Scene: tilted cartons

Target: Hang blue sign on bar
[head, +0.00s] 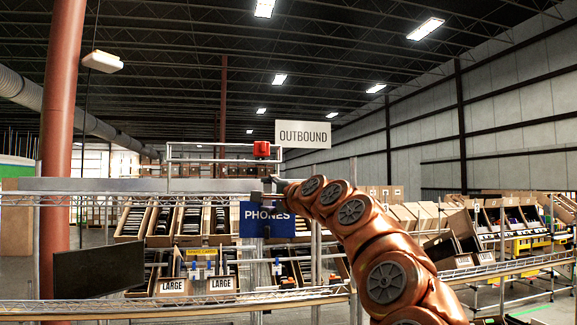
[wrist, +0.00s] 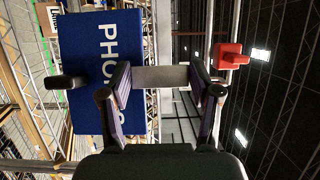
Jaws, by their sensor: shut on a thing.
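The blue sign (head: 250,212), lettered "PHONES", hangs upright below my gripper (head: 268,186) in the head view. In the wrist view the sign (wrist: 85,105) appears turned sideways on the left. My gripper (wrist: 162,82) is shut on a grey strip (wrist: 160,78) between its fingers, which looks like part of the sign. A dark finger part overlaps the sign's face in both views. A pale metal bar frame (head: 210,144) stands above and left of the gripper in the head view. I cannot tell whether the sign touches any bar.
A red block (head: 261,149) sits at the frame's right end, beside a white "OUTBOUND" sign (head: 303,134). Tilted cartons (head: 190,220) fill the rack behind. A dark panel (head: 98,270) stands at lower left, near a wire shelf (head: 200,301). A red-brown column (head: 60,130) rises at left.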

